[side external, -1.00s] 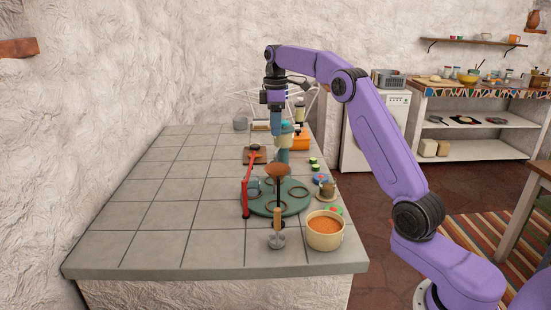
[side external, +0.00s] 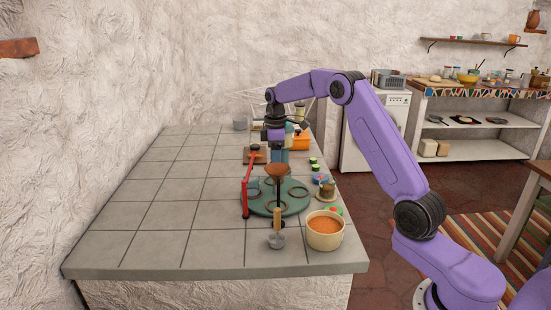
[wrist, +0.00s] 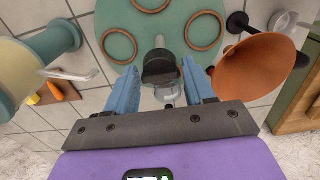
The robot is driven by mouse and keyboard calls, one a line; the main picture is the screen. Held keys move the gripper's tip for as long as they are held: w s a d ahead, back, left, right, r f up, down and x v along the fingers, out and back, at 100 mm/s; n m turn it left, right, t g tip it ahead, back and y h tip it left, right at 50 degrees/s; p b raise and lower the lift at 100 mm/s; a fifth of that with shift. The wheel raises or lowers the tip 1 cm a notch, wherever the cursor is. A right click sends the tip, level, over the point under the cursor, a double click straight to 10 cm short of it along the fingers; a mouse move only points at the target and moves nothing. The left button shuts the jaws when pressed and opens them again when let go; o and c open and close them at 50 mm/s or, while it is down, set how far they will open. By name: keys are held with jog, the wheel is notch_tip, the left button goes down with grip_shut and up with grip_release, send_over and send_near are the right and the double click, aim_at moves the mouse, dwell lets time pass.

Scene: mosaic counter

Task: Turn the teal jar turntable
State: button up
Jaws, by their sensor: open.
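The teal turntable (side external: 298,206) is a flat round disc with several brown rings on it, lying on the tiled counter. It also shows at the top of the wrist view (wrist: 158,17). A dark knob (wrist: 158,66) on a grey upright stands at its near edge in the wrist view. My gripper (wrist: 162,74) is open and empty, with its blue fingers on either side of the knob in that view. I cannot tell whether they touch it. In the side view my gripper (side external: 276,146) is above the far part of the turntable, partly hidden.
A brown funnel (wrist: 258,66) on a dark stand is close to my right finger. A teal and cream cylinder (wrist: 42,58) stands to the left. The counter's left is clear.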

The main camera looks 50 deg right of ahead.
grip_shut()
jog(key=shift+m, duration=4.4)
jog(key=shift+r+m, duration=0.1)
jog(key=shift+m, duration=3.9)
jog(key=shift+w+m, duration=0.1)
jog(key=shift+m, duration=0.5)
